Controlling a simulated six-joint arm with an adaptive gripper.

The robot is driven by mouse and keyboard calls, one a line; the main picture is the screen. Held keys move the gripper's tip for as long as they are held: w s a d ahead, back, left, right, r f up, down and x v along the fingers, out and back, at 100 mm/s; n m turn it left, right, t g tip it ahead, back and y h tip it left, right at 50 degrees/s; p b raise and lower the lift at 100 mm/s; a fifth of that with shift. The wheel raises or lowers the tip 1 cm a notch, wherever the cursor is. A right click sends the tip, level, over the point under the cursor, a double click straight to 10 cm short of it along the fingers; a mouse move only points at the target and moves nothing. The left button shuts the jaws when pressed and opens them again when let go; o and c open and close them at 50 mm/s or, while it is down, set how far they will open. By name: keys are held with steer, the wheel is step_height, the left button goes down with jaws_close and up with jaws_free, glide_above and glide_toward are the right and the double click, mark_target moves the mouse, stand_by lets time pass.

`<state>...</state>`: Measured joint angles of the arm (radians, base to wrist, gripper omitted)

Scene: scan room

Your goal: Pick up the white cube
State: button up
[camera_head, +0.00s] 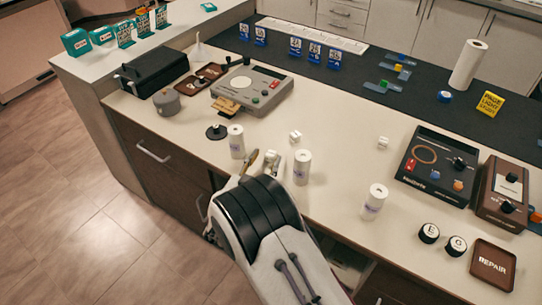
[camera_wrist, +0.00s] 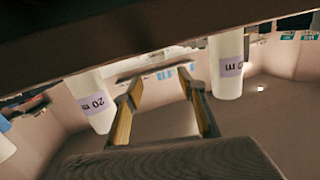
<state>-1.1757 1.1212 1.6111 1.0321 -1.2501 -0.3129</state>
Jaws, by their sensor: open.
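Two small white cubes lie on the cream counter in the head view. One white cube (camera_head: 295,137) is just beyond my gripper, and the other white cube (camera_head: 383,142) is farther right. My gripper (camera_head: 262,160) is low at the counter's front edge, between two white cylinders, short of the nearer cube. In the wrist view my gripper (camera_wrist: 162,92) has its two fingers spread with nothing held between them. A tiny white spot (camera_wrist: 261,89) shows at the right there; I cannot tell whether it is a cube.
White cylinders stand left (camera_head: 237,142) and right (camera_head: 302,167) of my gripper; another cylinder (camera_head: 374,203) stands farther right. A grey device (camera_head: 252,88) lies behind, with a black knob-like piece (camera_head: 216,132) before it. Counter between the two cubes is clear.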

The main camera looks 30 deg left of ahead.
mark_target(269, 156)
steer(key=shift+s+f, duration=1.05)
steer(key=shift+x, duration=1.35)
steer(key=shift+x, duration=2.55)
steer(key=shift+d+r, duration=0.1)
steer(key=shift+r, duration=0.05)
steer(key=c, duration=1)
